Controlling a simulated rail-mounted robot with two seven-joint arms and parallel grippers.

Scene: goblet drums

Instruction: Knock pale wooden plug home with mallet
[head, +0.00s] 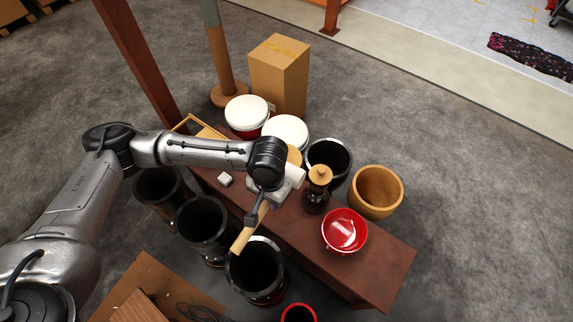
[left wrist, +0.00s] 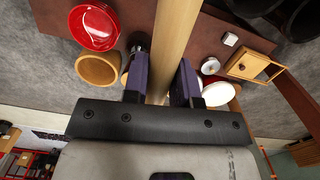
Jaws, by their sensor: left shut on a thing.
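My left gripper (head: 264,204) is shut on the wooden handle of the mallet (head: 243,240). The handle's free end points down-left, out over the dark open drums. A whitish cylinder (head: 295,173) beyond the gripper appears to be the mallet's head, partly hidden by my wrist. The pale wooden plug (head: 320,174) sits upright in the top of a dark vessel (head: 315,201) on the bench, just right of that head. How deep it sits cannot be told. In the left wrist view the handle (left wrist: 173,45) runs between the two fingers (left wrist: 161,82). My right gripper is not in view.
A cardboard box (head: 278,75) stands behind.

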